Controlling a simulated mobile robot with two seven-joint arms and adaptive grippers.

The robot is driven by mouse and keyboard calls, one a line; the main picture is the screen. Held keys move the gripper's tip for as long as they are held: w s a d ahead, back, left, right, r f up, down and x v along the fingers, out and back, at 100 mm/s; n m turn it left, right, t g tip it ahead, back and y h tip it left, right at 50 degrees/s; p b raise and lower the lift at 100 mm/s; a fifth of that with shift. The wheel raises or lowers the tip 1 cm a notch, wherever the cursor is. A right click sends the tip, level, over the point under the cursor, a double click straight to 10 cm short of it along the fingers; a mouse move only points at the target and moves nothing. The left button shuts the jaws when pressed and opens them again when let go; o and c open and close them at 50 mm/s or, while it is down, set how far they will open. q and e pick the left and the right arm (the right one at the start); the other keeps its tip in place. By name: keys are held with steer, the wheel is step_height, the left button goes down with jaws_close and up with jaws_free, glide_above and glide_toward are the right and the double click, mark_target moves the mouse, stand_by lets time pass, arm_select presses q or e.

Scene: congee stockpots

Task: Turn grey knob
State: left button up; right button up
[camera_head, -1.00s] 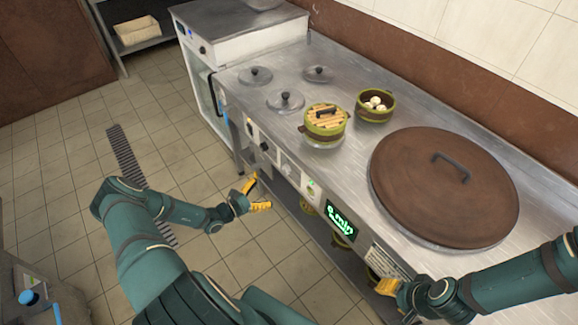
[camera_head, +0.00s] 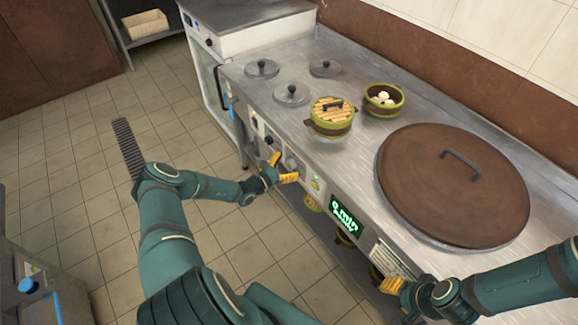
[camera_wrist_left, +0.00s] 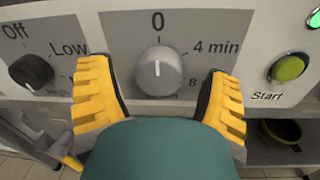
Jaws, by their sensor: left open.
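The grey knob (camera_wrist_left: 159,71) sits on the front panel of the steel counter, in the middle of the left wrist view. Its white pointer mark is up near the "0" on the dial. My left gripper (camera_wrist_left: 160,98) is open, with its yellow fingers on either side of the knob and apart from it. In the head view my left gripper (camera_head: 283,168) is at the front panel, with the knob (camera_head: 291,163) beside its fingertips. My right gripper (camera_head: 382,281) is near the counter's front edge at the lower right; its jaw opening is not clear.
A black knob (camera_wrist_left: 31,72) with "Off" and "Low" marks is left of the grey one. A green Start button (camera_wrist_left: 287,68) is to the right. A steamer basket with a lid (camera_head: 331,116), an open basket (camera_head: 383,100) and a big brown lid (camera_head: 450,185) are on the counter.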

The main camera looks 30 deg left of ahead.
arm_select(q)
steer(key=shift+w+d, duration=0.1)
steer(key=shift+w, duration=0.25)
steer(key=shift+c, duration=0.3)
steer(key=c, duration=1.2)
